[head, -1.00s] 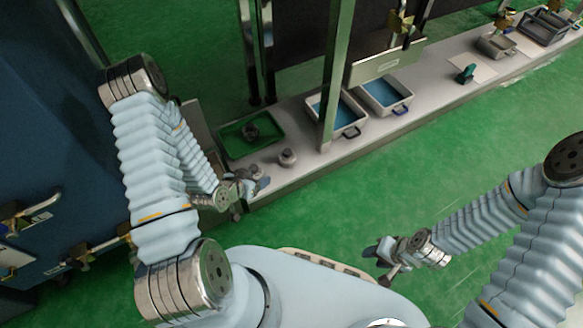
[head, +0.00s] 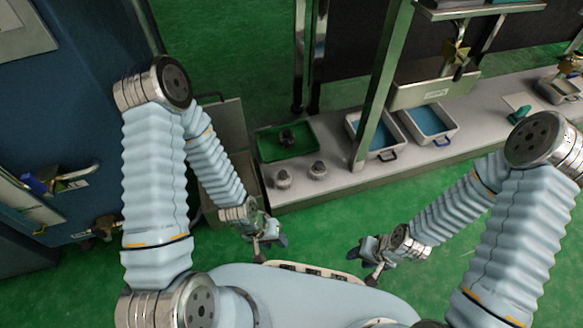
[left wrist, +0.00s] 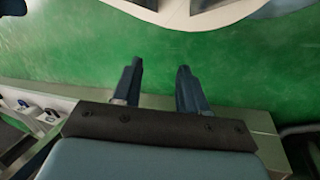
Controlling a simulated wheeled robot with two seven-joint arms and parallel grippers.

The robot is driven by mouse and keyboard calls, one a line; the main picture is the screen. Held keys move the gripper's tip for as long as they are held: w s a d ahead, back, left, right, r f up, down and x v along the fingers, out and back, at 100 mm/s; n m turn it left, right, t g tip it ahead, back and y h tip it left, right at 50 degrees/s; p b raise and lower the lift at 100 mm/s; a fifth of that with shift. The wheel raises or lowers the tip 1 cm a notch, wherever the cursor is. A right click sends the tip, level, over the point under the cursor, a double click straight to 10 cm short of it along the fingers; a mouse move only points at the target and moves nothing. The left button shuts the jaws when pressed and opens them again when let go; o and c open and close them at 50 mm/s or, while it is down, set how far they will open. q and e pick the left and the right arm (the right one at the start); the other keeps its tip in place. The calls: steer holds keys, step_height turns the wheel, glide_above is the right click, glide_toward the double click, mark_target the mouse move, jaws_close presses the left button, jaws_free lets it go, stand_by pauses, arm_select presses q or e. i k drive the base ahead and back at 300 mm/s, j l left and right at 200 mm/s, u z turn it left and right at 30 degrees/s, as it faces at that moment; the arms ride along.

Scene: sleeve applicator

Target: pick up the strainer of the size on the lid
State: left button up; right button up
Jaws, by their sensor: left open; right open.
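Two small grey metal round pieces, a left one (head: 283,179) and a right one (head: 317,170), stand side by side on the pale bench in the head view. They may be the strainers; their sizes and any marking are too small to tell. A dark piece (head: 287,138) lies in a green tray (head: 268,154) behind them. I cannot make out a lid. My left gripper (head: 268,246) is open and empty, in front of the bench and below the round pieces. Its spread fingers show over green floor in the left wrist view (left wrist: 160,85). My right gripper (head: 364,260) is open and empty, over the floor.
A green object (head: 520,115) lies farther right. A blue cabinet (head: 75,120) fills the left. Green floor lies clear before the bench.

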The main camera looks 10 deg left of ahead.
mark_target(318, 170)
steer(key=i+l+u, duration=0.1)
steer(key=l+u, duration=0.8)
steer(key=l, duration=0.15)
steer(key=l+u, duration=0.15)
steer(key=l, duration=1.1)
